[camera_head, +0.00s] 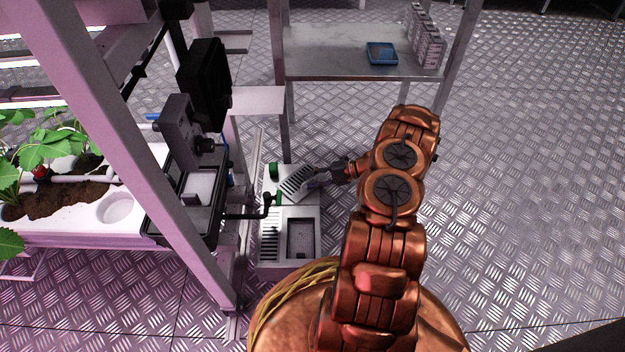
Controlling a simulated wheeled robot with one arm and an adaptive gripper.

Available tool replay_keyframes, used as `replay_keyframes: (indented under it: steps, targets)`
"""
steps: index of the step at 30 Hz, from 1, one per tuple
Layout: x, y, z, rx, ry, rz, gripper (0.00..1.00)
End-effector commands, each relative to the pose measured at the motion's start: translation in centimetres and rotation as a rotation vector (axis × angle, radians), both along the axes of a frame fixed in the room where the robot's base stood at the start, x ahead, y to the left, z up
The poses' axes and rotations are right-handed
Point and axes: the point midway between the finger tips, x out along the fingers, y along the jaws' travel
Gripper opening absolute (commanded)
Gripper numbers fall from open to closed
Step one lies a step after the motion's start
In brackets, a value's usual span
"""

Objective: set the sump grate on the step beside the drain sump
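The sump grate (295,182) is a small pale slotted plate, tilted at an angle over the far end of a low grey step (301,212). My gripper (312,182) is at the grate's right edge and appears shut on it; the fingertips are small and partly merge with the plate. I cannot tell whether the grate touches the step below it. The drain sump (301,239) is an open rectangular recess in the near part of the same grey block, nearer to me than the grate.
A slotted strip (269,238) runs along the block's left side, with a green piece (273,170) at its far end. A black crank handle (250,214) juts in from the left. A planter (85,228) stands left. A bench with a blue tray (382,53) is behind. Floor right is clear.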

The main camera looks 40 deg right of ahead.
Motion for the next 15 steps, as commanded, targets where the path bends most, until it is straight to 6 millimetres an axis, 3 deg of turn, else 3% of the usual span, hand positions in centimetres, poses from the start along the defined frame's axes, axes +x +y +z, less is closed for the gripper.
replay_keyframes:
  steps: [5,15]
  targets:
    - [-0.3,-0.6,0.6,-0.002,-0.001,-0.002,0.36]
    - [-3.7,-5.4,2.7,-0.005,0.000,-0.003,0.36]
